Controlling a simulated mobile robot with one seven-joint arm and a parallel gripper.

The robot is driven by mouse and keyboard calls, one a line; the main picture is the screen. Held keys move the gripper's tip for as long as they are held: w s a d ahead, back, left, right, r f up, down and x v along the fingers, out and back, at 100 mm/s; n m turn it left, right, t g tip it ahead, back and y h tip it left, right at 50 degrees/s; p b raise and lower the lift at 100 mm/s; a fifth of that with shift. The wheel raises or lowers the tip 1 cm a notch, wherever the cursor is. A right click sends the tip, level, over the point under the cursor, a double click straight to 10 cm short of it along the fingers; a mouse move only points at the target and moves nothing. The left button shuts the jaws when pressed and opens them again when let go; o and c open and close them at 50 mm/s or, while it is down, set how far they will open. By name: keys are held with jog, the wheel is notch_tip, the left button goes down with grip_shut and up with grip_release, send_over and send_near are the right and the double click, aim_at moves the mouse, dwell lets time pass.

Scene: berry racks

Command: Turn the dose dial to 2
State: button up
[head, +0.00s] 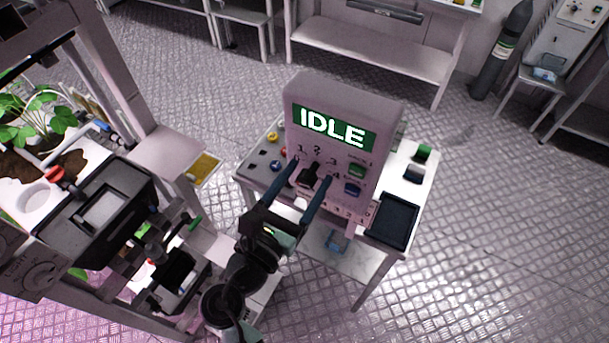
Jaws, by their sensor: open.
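The dose dial (309,175) is a black knob on the front of a pale upright panel (345,108). Numbers are printed around it, with 2 above the knob. Its exact pointer setting is too small to tell. A green screen (333,128) above it reads IDLE. My gripper (311,171) is open in front of the panel, one blue-grey finger on each side of the dial. I cannot tell whether the fingers touch it.
Green (357,170) and blue (352,188) buttons sit right of the dial. A dark tray (391,221) lies on the table at right. A plant rack (140,90) stands close at left. The floor at right is clear.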

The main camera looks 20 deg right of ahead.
grip_shut()
dwell(0.3)
jog(key=m+b, duration=0.2)
jog(key=m, duration=0.2)
jog(key=shift+f, duration=0.15)
jog(key=m+b, duration=0.4)
jog(key=m, duration=0.1)
jog(key=shift+s+f+m, duration=0.1)
jog(key=shift+m, duration=0.3)
jog(key=m+b, duration=0.5)
jog(key=m, duration=0.1)
jog(key=shift+f+b, duration=0.1)
jog(key=shift+b, duration=0.2)
jog(key=shift+m+b, duration=1.5)
jog(key=shift+m, duration=0.5)
